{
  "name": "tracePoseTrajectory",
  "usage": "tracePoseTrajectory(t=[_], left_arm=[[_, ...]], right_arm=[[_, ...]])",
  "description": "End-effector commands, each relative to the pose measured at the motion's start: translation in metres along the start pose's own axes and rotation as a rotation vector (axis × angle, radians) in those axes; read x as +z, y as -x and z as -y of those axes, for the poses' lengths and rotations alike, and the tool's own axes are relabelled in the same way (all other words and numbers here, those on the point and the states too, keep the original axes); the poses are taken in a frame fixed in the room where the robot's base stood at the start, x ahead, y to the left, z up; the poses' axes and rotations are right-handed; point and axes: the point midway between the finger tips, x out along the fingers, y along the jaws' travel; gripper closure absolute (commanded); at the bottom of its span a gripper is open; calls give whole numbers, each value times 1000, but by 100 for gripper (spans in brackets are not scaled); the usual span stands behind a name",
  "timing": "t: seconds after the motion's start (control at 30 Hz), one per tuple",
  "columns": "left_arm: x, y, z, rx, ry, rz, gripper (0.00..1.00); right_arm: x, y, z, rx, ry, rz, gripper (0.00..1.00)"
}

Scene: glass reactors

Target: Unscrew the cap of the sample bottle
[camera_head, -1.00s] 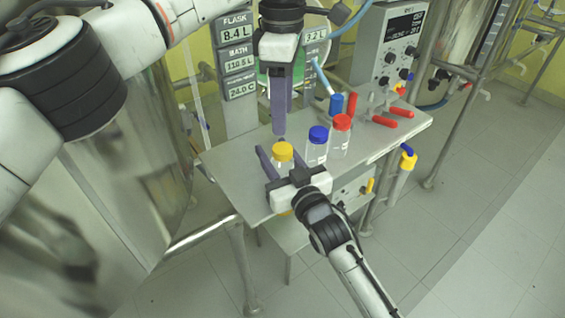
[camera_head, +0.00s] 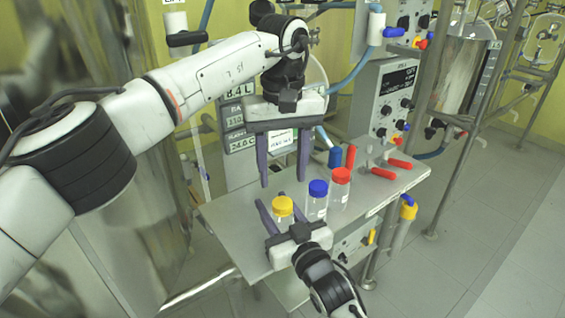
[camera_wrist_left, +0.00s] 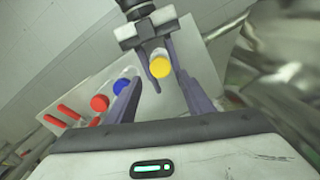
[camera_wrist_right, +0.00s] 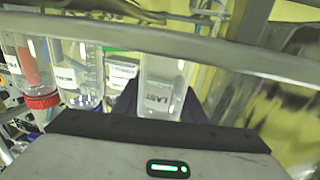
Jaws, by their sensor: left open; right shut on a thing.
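A clear bottle with a yellow cap (camera_head: 283,206) stands upright at the near left part of the grey shelf (camera_head: 236,232). My right gripper (camera_head: 284,218) is shut around its body, below the cap. The right wrist view shows the clear bottle (camera_wrist_right: 163,85) upside down between the fingers, with a partly readable label. My left gripper (camera_head: 284,184) points down, open and empty, above the yellow cap, with its fingers spread to either side. In the left wrist view, the yellow cap (camera_wrist_left: 160,67) lies beyond the open fingers, apart from them.
A blue-capped bottle (camera_head: 318,189) and a red-capped bottle (camera_head: 341,176) stand close by on the right. Red-handled valves (camera_head: 383,172) and a control box (camera_head: 384,95) are behind them. A large steel vessel (camera_head: 135,205) is at the left.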

Motion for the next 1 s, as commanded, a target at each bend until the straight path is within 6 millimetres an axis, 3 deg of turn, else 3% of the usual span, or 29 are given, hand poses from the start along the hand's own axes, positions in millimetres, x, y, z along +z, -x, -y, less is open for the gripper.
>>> tracePoseTrajectory(t=[0.2, 0.4, 0.77, 0.87, 1.0], left_arm=[[0, -37, 1, -1, 2, 3, 53], [0, -59, 0, -1, 3, 2, 53], [0, -66, 1, -1, 4, 0, 53], [0, -66, 1, -1, 4, 1, 64], [0, -66, 1, -1, 4, 1, 88]], right_arm=[[1, 0, 0, 0, 0, 1, 100], [1, 0, 0, 0, 0, 1, 100], [1, 0, 0, 0, 0, 1, 100], [1, 0, 0, 0, 0, 1, 100], [1, 0, 0, 0, 0, 2, 100]])
